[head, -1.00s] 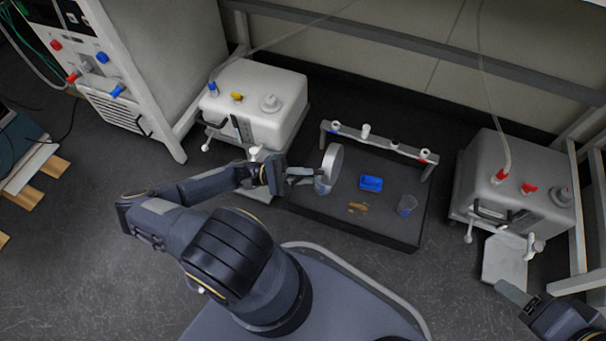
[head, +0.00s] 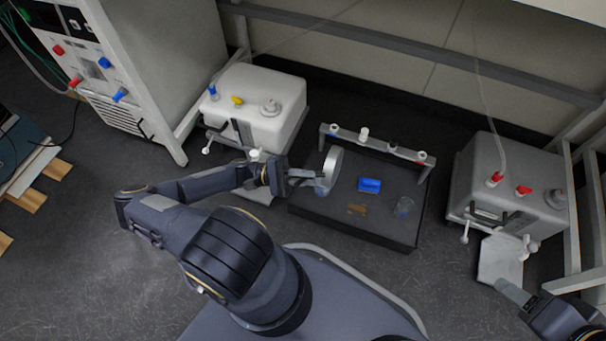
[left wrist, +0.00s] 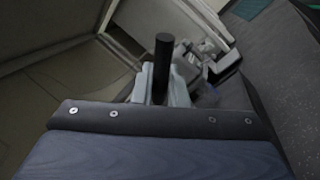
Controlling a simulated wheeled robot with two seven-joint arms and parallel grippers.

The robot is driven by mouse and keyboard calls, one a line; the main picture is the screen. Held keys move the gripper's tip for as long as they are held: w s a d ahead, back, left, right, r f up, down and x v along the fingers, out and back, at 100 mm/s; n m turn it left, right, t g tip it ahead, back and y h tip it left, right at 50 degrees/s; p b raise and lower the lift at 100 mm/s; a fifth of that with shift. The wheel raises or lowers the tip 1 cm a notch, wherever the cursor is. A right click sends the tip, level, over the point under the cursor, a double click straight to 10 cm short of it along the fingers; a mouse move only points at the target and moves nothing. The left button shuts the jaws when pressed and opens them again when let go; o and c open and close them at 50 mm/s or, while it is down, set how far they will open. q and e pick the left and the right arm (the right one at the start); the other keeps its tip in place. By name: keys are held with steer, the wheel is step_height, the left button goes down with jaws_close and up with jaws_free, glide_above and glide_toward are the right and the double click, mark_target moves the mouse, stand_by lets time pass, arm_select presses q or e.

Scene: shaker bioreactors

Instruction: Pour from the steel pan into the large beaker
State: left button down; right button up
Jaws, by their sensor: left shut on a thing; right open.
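The steel pan (head: 334,163) is tipped on its side above the left part of the dark mat, its round face turned to the right. My left gripper (head: 318,178) is shut on its handle; in the left wrist view the black handle (left wrist: 163,62) stands between the fingers. A clear bluish vessel (head: 320,190) shows just below the pan, partly hidden by pan and gripper; I cannot tell whether it is the large beaker. Another clear beaker (head: 404,207) stands at the mat's right side. My right gripper (head: 513,292) is open and empty at the lower right.
On the dark mat (head: 375,232) lie a blue block (head: 369,185) and a small brown piece (head: 357,209). A grey rack (head: 378,142) with several capped vials stands behind. White shaker units flank the mat on the left (head: 255,105) and right (head: 510,185).

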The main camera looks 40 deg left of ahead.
arm_select(q)
steer(key=shift+w+d+r+g+y+p, duration=0.15)
steer(key=shift+d+r+y+p, duration=0.15)
steer(key=shift+r+p, duration=0.35)
steer(key=shift+d+r+g+y+p, duration=0.15)
steer(key=shift+d+r+y+p, duration=0.15)
steer(key=shift+p, duration=0.55)
steer(key=shift+w+d+r+g+y+p, duration=0.2)
steer(key=shift+d+y+p, duration=0.25)
steer(key=shift+p, duration=0.6)
steer(key=shift+w+d+r+g+y+p, duration=0.15)
steer(key=shift+d+y+p, duration=0.3)
steer(key=shift+p, duration=0.55)
steer(key=shift+s+d+m, duration=0.1)
steer(key=shift+d+m, duration=0.05)
steer(key=shift+m, duration=0.15)
steer(key=shift+w+d+r+g+y+p, duration=0.15)
steer(key=shift+d+y+p, duration=0.3)
steer(key=shift+p, duration=0.55)
steer(key=shift+w+d+r+g+y+p, duration=0.1)
steer(key=shift+d+y+p, duration=0.15)
steer(key=shift+d+p, duration=0.5)
steer(key=shift+a+f, duration=0.1)
steer(key=shift+a, duration=0.1)
steer(key=shift+p, duration=0.3)
